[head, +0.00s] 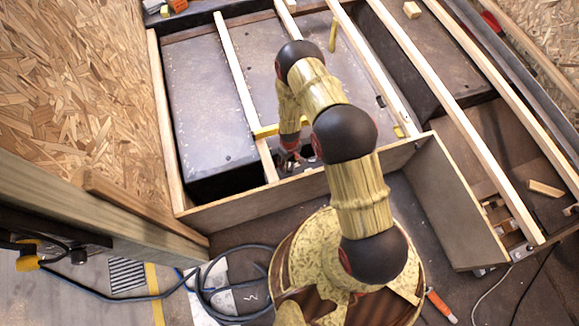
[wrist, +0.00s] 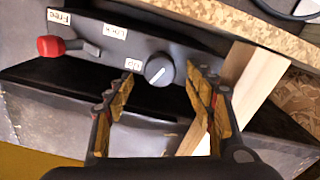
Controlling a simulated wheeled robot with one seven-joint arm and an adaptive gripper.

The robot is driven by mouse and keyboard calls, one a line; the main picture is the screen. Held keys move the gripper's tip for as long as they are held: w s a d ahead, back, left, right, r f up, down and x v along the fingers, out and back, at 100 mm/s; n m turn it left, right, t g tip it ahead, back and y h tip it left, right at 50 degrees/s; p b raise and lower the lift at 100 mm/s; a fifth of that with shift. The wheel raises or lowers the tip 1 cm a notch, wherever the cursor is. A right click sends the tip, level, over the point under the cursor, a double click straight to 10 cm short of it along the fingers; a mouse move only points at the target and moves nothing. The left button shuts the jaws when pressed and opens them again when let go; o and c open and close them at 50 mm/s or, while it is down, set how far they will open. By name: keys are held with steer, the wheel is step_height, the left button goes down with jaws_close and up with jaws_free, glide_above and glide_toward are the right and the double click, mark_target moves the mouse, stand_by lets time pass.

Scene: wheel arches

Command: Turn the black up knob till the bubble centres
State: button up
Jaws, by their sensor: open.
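The black up knob (wrist: 158,70), round with a pale pointer line, sits on a dark panel beside a small "Up" label (wrist: 133,65) in the wrist view. My gripper (wrist: 161,77) is open, with one finger on either side of the knob in the picture. Both fingertips look apart from it. In the head view my gripper (head: 291,160) is low behind the near board, partly hidden by my arm, and the knob cannot be made out. A yellow bar (head: 268,130), perhaps the level, lies across a wooden rail. No bubble can be made out.
A red-tipped lever (wrist: 50,46) sits on the same panel by "Free" and "Lock" labels. A pale wooden rail (wrist: 245,85) runs close to the right finger. Long rails (head: 236,70) and a near board (head: 255,197) frame the bay.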

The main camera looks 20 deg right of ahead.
mark_target(290, 166)
steer(key=shift+f+b, duration=0.55)
steer(key=shift+f, duration=1.45)
steer(key=shift+c, duration=0.2)
steer(key=c, duration=1.1)
